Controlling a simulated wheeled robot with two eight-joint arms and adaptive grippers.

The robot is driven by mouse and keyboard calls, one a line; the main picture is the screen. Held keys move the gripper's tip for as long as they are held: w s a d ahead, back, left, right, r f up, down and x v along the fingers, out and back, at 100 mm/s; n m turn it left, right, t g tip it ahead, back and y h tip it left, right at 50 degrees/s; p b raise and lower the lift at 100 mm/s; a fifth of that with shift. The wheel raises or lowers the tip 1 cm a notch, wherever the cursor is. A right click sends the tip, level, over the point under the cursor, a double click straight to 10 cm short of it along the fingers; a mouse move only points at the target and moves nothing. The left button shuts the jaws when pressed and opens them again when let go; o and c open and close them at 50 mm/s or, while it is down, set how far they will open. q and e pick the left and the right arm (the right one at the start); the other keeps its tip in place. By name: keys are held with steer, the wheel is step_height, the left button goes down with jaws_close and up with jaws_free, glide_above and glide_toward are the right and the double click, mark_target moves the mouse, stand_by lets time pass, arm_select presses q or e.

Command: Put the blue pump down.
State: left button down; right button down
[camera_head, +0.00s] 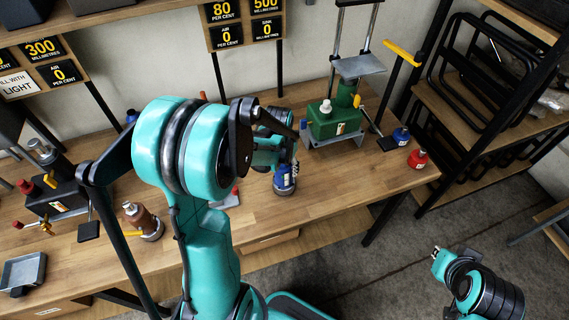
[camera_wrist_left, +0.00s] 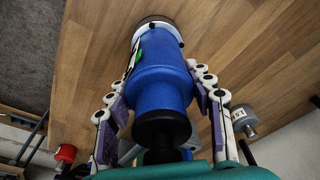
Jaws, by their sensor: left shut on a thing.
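The blue pump (camera_head: 284,178) is near the front edge of the wooden workbench (camera_head: 330,190), with its round grey base down. In the left wrist view the blue pump (camera_wrist_left: 163,75) stands out between the fingers, its black neck towards the palm. My left gripper (camera_head: 290,164) is shut on the pump; in the wrist view its fingers (camera_wrist_left: 160,112) lie on both sides of it. I cannot tell whether the base touches the bench. My right gripper (camera_head: 437,256) is off the bench at the lower right, above the floor, its fingers too small to read.
A green machine (camera_head: 335,122) stands at the back right of the pump. A blue bottle (camera_head: 401,136) and a red bottle (camera_head: 418,159) stand at the bench's right end. A brown bottle (camera_head: 141,219) is on the left. Bare wood lies right of the pump.

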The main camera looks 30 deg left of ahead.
arm_select(q)
steer(key=shift+f, duration=0.1)
steer(key=c, duration=0.6)
jaws_free()
